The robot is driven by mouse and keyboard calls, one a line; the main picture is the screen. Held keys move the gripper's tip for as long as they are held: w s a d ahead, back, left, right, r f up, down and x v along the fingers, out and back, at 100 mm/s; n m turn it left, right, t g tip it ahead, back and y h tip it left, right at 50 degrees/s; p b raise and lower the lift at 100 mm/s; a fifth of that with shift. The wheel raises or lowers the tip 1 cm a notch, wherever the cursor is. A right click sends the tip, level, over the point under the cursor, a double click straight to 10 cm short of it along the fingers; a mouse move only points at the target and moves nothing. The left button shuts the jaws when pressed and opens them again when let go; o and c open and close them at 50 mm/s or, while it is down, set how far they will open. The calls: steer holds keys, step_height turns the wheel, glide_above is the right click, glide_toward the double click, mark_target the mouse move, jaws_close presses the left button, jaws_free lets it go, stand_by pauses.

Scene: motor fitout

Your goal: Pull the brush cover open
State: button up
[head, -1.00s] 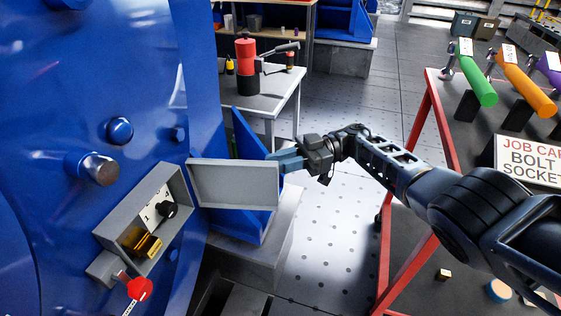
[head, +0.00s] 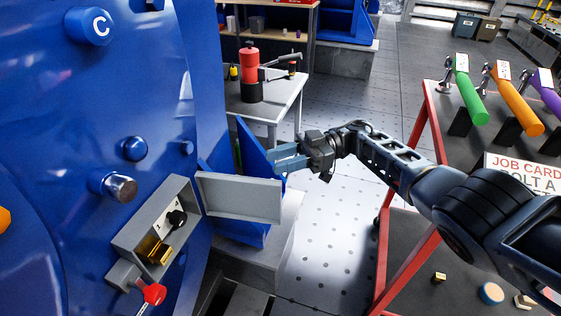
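The brush cover (head: 238,198) is a flat grey panel swung out on the right side of a grey box (head: 128,246) on the blue motor housing (head: 60,140). The box's inside is exposed, with a black round knob (head: 177,218) and a brass block (head: 157,252). My gripper (head: 280,158) is at the cover's upper right corner, just above and behind its top edge. Its blue fingers point left. I cannot tell whether they touch the cover or how far apart they are.
A red-handled lever (head: 153,293) sticks out below the box. A table (head: 285,98) with a red and black tool (head: 249,72) stands behind. A dark, red-framed bench (head: 425,215) holds a job card (head: 522,175) and coloured handles at right. Perforated floor lies between.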

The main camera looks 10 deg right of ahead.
steer(key=s+d+r+p, duration=0.4)
steer(key=d+p, duration=0.4)
steer(key=d, duration=0.2)
steer(key=shift+s+d+r, duration=0.2)
steer(key=shift+d+r, duration=0.15)
steer(key=shift+r, duration=0.5)
steer(key=shift+s, duration=0.1)
